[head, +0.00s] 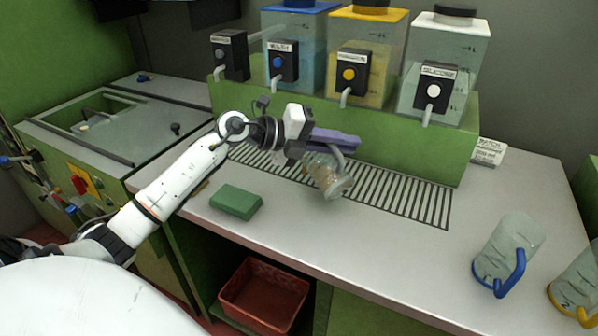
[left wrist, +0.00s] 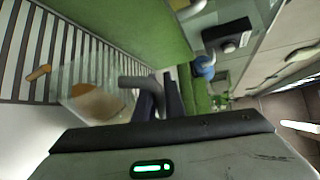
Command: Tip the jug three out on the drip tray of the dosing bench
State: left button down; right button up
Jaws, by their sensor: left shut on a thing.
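My left gripper (head: 335,141) is shut on the grey handle of a clear jug (head: 327,178), taken as jug three; its number cannot be read. The jug is tilted and held over the front part of the slatted drip tray (head: 428,206). In the left wrist view the jug (left wrist: 75,92) shows brown-orange contents inside. A small brown patch (left wrist: 38,73) shows on the slats just beyond the jug's mouth in that view. The fingers partly hide the handle. My right gripper is not in view.
A blue-handled jug (head: 508,254) and a yellow-handled jug (head: 577,283) stand at the right. A green block (head: 236,202) lies on the bench near the front edge. Several tanks with taps (head: 349,75) stand behind the tray. A red bin (head: 264,293) sits below.

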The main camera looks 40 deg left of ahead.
pick_arm(q)
jog(key=shift+w+a+n+h+b, duration=0.2)
jog(key=shift+a+n+b, duration=0.1)
jog(key=shift+a, duration=0.4)
jog(key=shift+w+a+n+h+b, duration=0.2)
jog(key=shift+a+n, duration=0.1)
jog(key=shift+a, duration=0.4)
jog(key=shift+w+a+f+n+h, duration=0.1)
jog(key=shift+a+f+n+h, duration=0.1)
jog(key=shift+a+n, duration=0.15)
jog(key=shift+w+a+f+n+h, duration=0.1)
jog(key=shift+a+n+h, duration=0.15)
jog(key=shift+a, duration=0.1)
